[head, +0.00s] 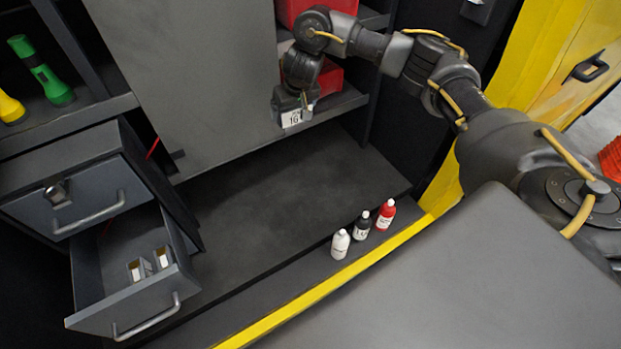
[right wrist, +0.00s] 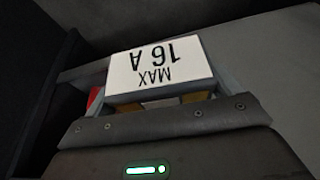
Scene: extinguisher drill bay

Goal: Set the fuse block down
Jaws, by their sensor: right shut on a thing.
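My right gripper (head: 292,100) is shut on the fuse block (head: 291,118), a small grey block with a white label. In the right wrist view the fuse block (right wrist: 160,72) fills the space at the jaws, and its label reads "MAX 16 A" upside down. The gripper holds it in front of the shelf, near the right edge of a large grey panel; I cannot tell whether it touches anything. The jaw tips are mostly hidden behind the block. My left gripper is not in view.
An open drawer (head: 130,308) at lower left holds small white-labelled blocks (head: 139,270). White (head: 340,245), black (head: 362,226) and red (head: 385,215) bottles stand near the yellow edge. The dark lower surface (head: 280,195) is mostly clear. A red box (head: 328,80) sits behind the gripper.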

